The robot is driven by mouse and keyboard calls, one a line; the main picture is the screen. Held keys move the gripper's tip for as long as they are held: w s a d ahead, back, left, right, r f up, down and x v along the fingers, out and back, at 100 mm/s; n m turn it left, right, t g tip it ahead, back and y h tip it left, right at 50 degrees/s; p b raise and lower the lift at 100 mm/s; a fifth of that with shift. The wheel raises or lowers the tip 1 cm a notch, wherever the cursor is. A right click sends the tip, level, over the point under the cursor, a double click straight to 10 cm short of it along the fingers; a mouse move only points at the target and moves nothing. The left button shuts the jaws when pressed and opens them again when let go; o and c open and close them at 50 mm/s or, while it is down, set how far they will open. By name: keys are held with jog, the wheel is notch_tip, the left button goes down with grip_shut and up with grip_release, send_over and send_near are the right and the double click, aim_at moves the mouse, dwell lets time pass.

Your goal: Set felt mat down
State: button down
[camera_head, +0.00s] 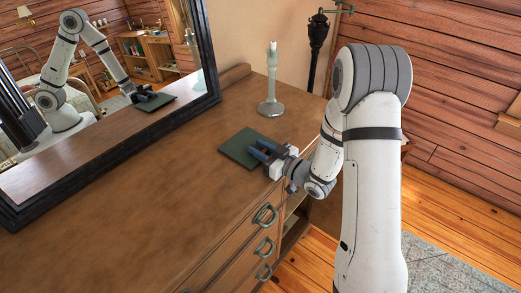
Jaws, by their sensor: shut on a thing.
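The felt mat (237,148) is a dark green square near the front right edge of the wooden dresser top (150,205). My gripper (256,154) reaches in from the right and is shut on the mat, with its fingers over the mat's right part. The mat looks flat and lies at or very close to the dresser top; I cannot tell whether it touches the wood. My fingers hide part of the mat.
A candlestick with a pale candle (272,85) stands on the dresser behind the mat. A dark-framed mirror (110,75) at the back left reflects my arm and the mat. Drawers with ring handles (265,214) line the front. The dresser top to the left is clear.

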jog(key=shift+f, duration=0.1)
jog(key=c, duration=1.1)
grip_release()
jog(key=shift+s+f, duration=0.1)
jog(key=shift+f, duration=0.05)
jog(key=shift+c, duration=0.2)
